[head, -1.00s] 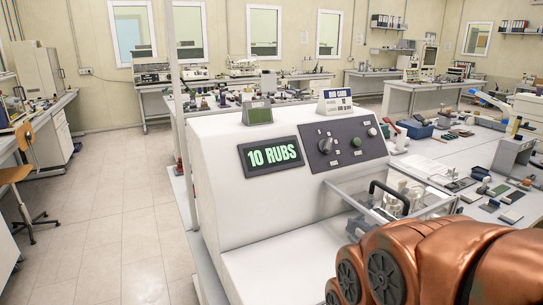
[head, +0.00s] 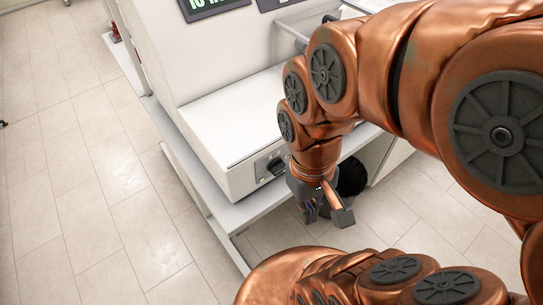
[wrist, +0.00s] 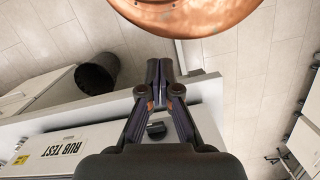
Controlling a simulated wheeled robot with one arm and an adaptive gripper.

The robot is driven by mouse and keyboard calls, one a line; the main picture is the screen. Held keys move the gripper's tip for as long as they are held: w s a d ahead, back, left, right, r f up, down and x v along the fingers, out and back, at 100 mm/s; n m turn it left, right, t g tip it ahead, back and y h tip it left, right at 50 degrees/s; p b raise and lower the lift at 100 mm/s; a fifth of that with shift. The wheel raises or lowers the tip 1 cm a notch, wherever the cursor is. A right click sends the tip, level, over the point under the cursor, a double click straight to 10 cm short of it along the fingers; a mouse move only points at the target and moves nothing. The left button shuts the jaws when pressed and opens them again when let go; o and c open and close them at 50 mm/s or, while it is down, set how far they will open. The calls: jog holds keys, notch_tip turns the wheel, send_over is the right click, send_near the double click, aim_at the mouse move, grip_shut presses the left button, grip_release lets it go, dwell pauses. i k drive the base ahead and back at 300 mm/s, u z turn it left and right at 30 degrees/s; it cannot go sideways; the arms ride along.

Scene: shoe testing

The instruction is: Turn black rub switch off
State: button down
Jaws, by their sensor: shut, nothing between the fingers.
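The black rub switch (head: 275,165) is on a dark plate low on the front face of the white test machine (head: 225,115) in the head view. Its on or off setting is too small to tell. My gripper (head: 311,213) points downward in front of the machine, to the right of and below the switch in the picture, apart from it. In the wrist view, my gripper (wrist: 162,70) is shut and empty. A small black knob (wrist: 156,129) shows between the finger linkages, near a "RUB TEST" label (wrist: 68,147) on the machine.
A grey ledge (head: 197,190) juts out under the machine. A black bin (head: 352,177) stands on the floor behind my gripper, and also shows in the wrist view (wrist: 97,79). Tiled floor (head: 90,190) is clear to the left. The display (head: 212,7) is partly cut off.

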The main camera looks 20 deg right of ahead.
aim_at(277, 166)
jog(key=z, duration=1.45)
jog(key=k, duration=1.05)
jog(key=u, duration=1.45)
